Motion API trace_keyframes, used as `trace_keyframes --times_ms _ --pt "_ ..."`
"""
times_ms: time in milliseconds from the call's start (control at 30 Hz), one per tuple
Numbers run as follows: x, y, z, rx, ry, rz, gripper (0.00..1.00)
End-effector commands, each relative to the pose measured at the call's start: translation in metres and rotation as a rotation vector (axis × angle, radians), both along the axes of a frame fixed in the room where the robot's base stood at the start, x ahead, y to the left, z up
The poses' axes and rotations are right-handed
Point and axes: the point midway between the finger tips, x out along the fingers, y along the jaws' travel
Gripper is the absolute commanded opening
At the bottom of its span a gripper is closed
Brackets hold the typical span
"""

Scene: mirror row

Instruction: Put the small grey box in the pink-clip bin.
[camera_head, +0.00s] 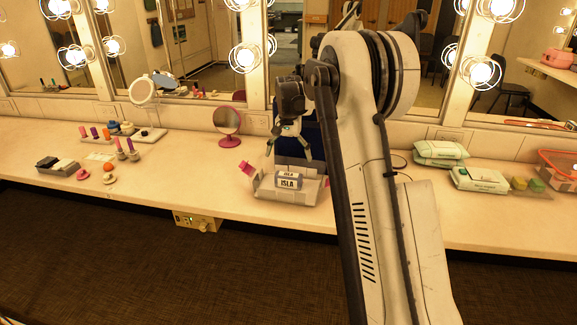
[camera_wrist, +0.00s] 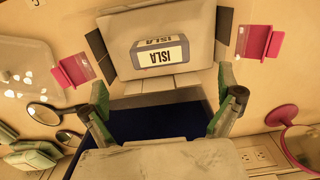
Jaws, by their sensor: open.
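The small grey box (camera_head: 288,184), with a white ISLA label, sits inside the outline of the pale grey bin (camera_head: 312,192). In the wrist view the box (camera_wrist: 134,57) lies against the bin's pale surface (camera_wrist: 118,27), its label upside down; I cannot tell its exact depth. A pink clip (camera_head: 248,166) is at the bin's left end; pink clips also show on both sides in the wrist view (camera_wrist: 258,41). My gripper (camera_head: 290,151) is open and empty, above and behind the box. Its fingers (camera_wrist: 163,88) are spread wide, apart from the box.
A dark blue panel (camera_head: 293,138) stands behind the bin. A pink round mirror (camera_head: 228,122) is to its left. Wipe packs (camera_head: 478,178) lie to the right, beyond my arm. Counter between mirror and cosmetics is clear.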

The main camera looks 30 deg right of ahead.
Motion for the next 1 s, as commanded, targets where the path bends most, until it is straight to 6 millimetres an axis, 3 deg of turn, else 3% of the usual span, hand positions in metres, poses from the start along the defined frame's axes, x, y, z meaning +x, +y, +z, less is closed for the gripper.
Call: trace_keyframes --times_ms 167,367,700,1000 --pt "-0.002 0.002 0.013 0.0 -0.004 0.004 1.0" --pt "-0.023 0.026 0.047 -0.013 -0.045 0.056 1.0" --pt "-0.096 0.086 0.118 -0.052 -0.166 0.201 1.0" --pt "-0.175 0.132 0.152 -0.09 -0.271 0.329 1.0"
